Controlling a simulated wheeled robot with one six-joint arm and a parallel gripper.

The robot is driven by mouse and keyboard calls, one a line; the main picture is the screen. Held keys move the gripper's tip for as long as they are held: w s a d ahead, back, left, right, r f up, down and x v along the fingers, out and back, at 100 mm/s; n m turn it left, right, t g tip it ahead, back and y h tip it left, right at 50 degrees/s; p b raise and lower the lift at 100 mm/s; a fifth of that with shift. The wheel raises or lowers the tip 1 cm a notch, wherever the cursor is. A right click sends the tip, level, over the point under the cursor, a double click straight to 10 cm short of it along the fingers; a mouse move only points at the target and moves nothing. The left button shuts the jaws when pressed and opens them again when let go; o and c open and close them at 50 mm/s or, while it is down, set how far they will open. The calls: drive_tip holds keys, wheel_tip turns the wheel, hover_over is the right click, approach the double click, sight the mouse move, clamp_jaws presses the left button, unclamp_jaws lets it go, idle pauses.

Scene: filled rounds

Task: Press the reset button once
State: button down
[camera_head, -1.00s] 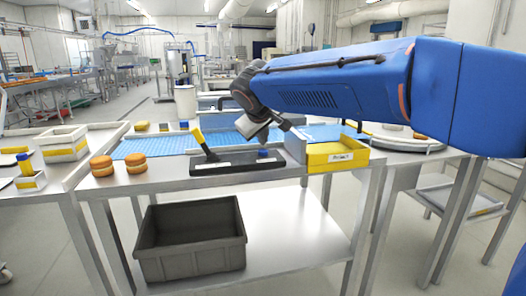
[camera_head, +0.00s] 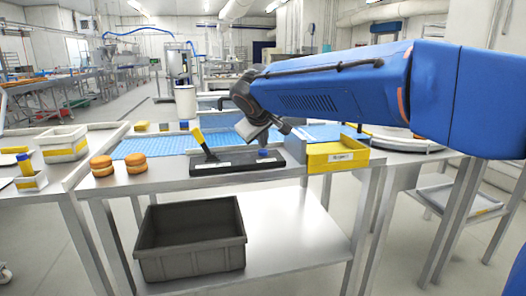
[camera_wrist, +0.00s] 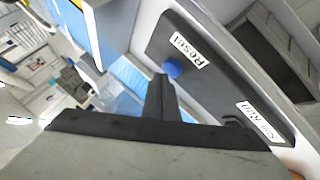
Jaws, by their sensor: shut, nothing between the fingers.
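The reset button (camera_wrist: 172,68) is a round blue knob on a dark control panel (camera_wrist: 215,90), beside a white label reading "Reset" in the wrist view. In the head view the blue button (camera_head: 263,153) sits at the right part of the panel (camera_head: 235,168) on the table. A yellow-and-black lever (camera_head: 203,144) stands at the panel's left part. My gripper (camera_wrist: 162,82) is shut and empty. Its fingertips appear close to the button in the wrist view, but I cannot tell whether they touch it.
A yellow bin (camera_head: 338,163) stands right of the panel, close to my arm. Two stacked orange-brown rounds (camera_head: 102,165) and (camera_head: 133,162) sit to the left. A blue conveyor belt (camera_head: 150,148) runs behind. A grey crate (camera_head: 190,255) is on the lower shelf.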

sight(263, 152)
drive_tip(key=shift+f, duration=0.5)
idle(0.5)
drive_tip(key=shift+r, duration=0.95)
drive_tip(key=shift+r, duration=2.5)
